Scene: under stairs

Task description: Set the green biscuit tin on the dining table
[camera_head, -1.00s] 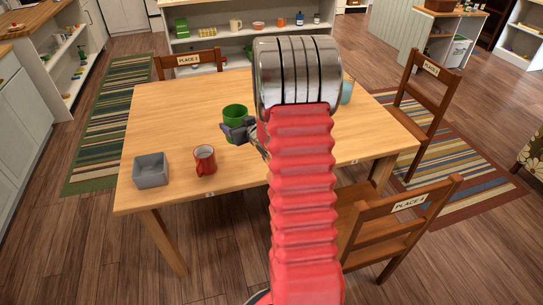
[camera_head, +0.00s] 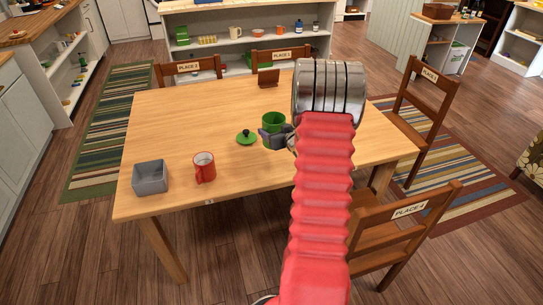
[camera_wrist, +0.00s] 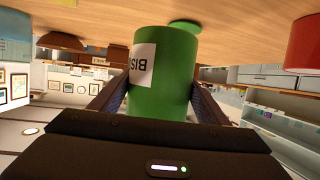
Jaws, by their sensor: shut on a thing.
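The green biscuit tin (camera_head: 273,122) is over the middle of the dining table (camera_head: 180,115), its top open. In the wrist view, which is upside down, the tin (camera_wrist: 160,75) stands between my two fingers, with a white label reading "BIS". My gripper (camera_head: 276,138) is shut on it. The tin's base is close to the tabletop; I cannot tell whether it touches. A green lid with a knob (camera_head: 246,137) lies on the table left of the tin; it also shows in the wrist view (camera_wrist: 184,26). My arm hides the table's right middle.
A brown stand (camera_head: 268,77) is at the back edge. A light blue thing (camera_wrist: 15,48) shows in the wrist view. Labelled chairs surround the table.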

